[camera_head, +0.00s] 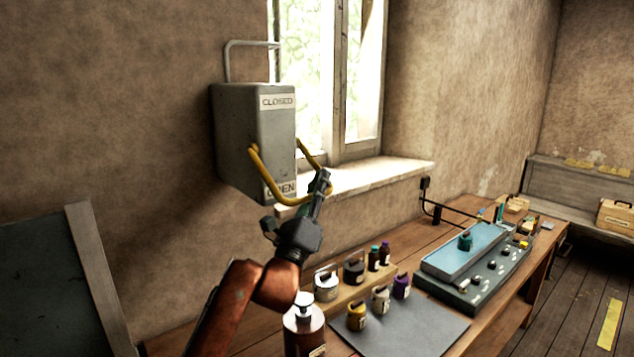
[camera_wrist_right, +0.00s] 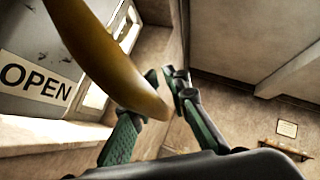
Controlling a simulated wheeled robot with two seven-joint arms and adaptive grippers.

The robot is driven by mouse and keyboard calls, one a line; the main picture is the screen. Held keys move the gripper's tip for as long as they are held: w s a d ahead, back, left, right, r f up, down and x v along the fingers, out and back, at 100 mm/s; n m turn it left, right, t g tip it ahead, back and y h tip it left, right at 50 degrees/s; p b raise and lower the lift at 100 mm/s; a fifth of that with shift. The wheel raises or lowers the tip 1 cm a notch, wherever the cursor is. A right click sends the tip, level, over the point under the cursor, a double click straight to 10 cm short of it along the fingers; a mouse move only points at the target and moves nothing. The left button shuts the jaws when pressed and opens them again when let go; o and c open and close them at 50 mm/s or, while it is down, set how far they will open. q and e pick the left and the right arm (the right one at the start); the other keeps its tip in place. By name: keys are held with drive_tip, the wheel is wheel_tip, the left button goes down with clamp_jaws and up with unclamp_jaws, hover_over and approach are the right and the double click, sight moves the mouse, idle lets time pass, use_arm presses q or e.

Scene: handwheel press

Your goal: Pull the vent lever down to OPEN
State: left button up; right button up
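The vent lever (camera_head: 266,178) is a yellow U-shaped handle on a grey wall box (camera_head: 233,135). It slopes down, with its lower bar beside the OPEN label (camera_head: 281,189); the CLOSED label (camera_head: 277,101) is higher up. My right gripper (camera_head: 294,203) is at the lower bar, with its fingers apart on either side of it. In the right wrist view the lever (camera_wrist_right: 105,55) crosses in front of one green finger, near the OPEN label (camera_wrist_right: 36,82). Firm contact cannot be told. My left gripper is not in view.
A window (camera_head: 330,80) and sill (camera_head: 375,177) are right of the box. Below, a wooden bench carries a pump bottle (camera_head: 304,328), several small bottles, a grey mat (camera_head: 415,325) and a blue-topped unit (camera_head: 460,255). A grey panel (camera_head: 50,285) stands at lower left.

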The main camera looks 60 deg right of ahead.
drive_tip(key=o, duration=0.3)
drive_tip(key=shift+s+r, duration=0.1)
drive_tip(key=shift+s, duration=0.15)
drive_tip(key=shift+o, duration=0.2)
drive_tip(key=shift+w, duration=0.15)
drive_tip(key=shift+w+a+f, duration=0.1)
drive_tip(key=shift+a+f, duration=0.2)
drive_tip(key=shift+f, duration=0.05)
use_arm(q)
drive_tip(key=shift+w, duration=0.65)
use_arm(e)
drive_tip(key=v, duration=1.1)
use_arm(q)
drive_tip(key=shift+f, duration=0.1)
use_arm(e)
drive_tip(key=shift+a+f, duration=0.1)
